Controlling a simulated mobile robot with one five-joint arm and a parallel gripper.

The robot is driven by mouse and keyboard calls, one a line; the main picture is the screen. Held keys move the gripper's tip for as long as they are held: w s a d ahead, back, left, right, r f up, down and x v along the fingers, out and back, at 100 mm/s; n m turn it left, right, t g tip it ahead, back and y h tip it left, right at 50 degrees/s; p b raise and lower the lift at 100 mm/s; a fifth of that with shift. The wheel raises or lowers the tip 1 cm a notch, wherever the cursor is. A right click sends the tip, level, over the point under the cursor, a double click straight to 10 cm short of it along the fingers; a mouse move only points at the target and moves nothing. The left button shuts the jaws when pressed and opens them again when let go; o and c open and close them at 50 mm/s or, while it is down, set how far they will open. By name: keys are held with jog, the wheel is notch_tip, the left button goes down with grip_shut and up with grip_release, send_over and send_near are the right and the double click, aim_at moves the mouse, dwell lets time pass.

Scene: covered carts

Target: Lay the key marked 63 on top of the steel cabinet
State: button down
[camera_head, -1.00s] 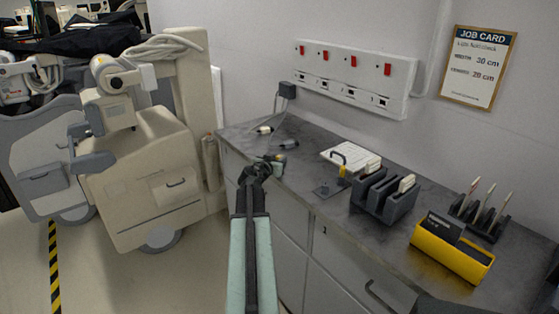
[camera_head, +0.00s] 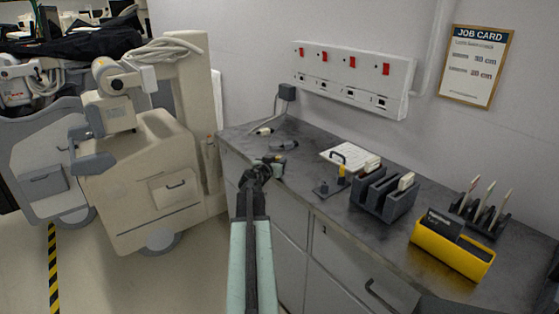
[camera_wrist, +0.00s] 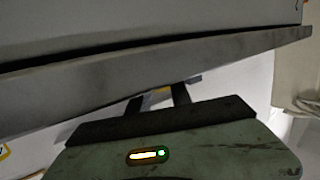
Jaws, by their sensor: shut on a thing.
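The steel cabinet (camera_head: 317,215) is a grey drawer unit with a dark, scuffed top, running along the wall at the right of the head view. My gripper (camera_head: 266,167) is at its front edge, near the far left end. The pale cabinet edge (camera_wrist: 200,67) crosses just beyond the fingers.
On the top stand a small hook stand (camera_head: 324,188) with a yellow item, a dark slotted rack (camera_head: 370,198), a yellow bin (camera_head: 450,252) and a black holder (camera_head: 489,226). Cable connectors (camera_head: 283,146) lie at the far left. A beige machine (camera_head: 150,195) stands left.

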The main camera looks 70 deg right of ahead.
jog(key=shift+s+a+f+m+g+y, duration=0.15)
jog(key=shift+a+f+m, duration=0.1)
jog(key=shift+f, duration=0.25)
jog(key=shift+a+f+m+g+y, duration=0.15)
jog(key=shift+a+f, duration=0.1)
jog(key=shift+f, duration=0.2)
jog(key=c, duration=1.1)
grip_release()
jog(key=shift+s+a+r+p, duration=0.1)
jog(key=shift+a+p, duration=0.2)
jog(key=shift+a, duration=0.2)
jog(key=shift+n, duration=0.3)
jog(key=p+v, duration=0.1)
jog(key=v, duration=0.2)
jog(key=r+p+v, duration=0.1)
jog(key=v, duration=0.2)
jog(key=shift+s+a+r, duration=0.1)
jog(key=shift+r, duration=0.15)
jog(key=shift+r, duration=0.15)
